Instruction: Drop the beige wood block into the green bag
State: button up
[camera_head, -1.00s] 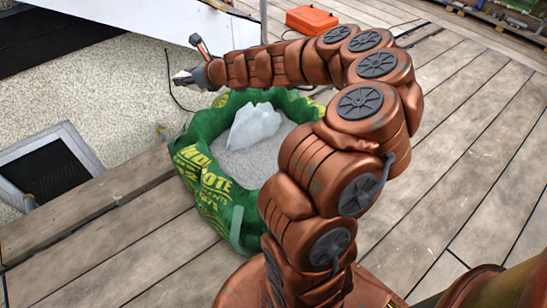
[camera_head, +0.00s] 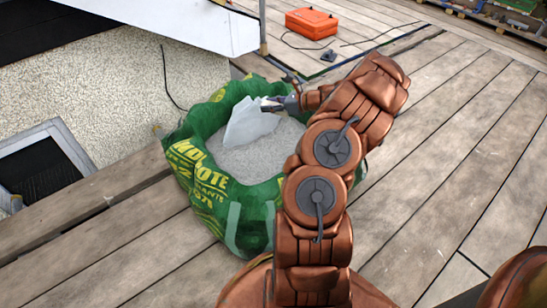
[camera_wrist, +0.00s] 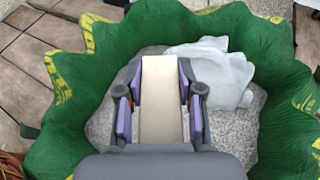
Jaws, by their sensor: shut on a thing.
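The green bag (camera_head: 232,215) with yellow lettering stands open on the planks in the head view, filled with grey gravel (camera_head: 255,158). Its rim also shows all around in the wrist view (camera_wrist: 70,120). My gripper (camera_head: 272,103) is over the bag's opening, near its far right side. In the wrist view my gripper (camera_wrist: 160,95) is shut on the beige wood block (camera_wrist: 160,105), held between its purple pads above the gravel. In the head view the block is too small to make out clearly.
A crumpled white sack (camera_head: 248,122) lies on the gravel inside the bag, and it is beside the block in the wrist view (camera_wrist: 218,65). An orange case (camera_head: 312,22) lies behind on the deck. A pale wall and window (camera_head: 45,165) are at the left.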

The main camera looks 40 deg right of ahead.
jog(key=s+d+f, duration=0.1)
jog(key=s+d+f+b, duration=0.1)
jog(key=f, duration=0.1)
jog(key=shift+s+d, duration=0.1)
jog(key=shift+d, duration=0.1)
notch_tip(320, 180, down, 6)
jog(key=b, duration=0.6)
jog(key=shift+r, duration=0.1)
jog(key=o, duration=1.2)
jog(key=v, duration=1.2)
jog(key=shift+d, duration=0.1)
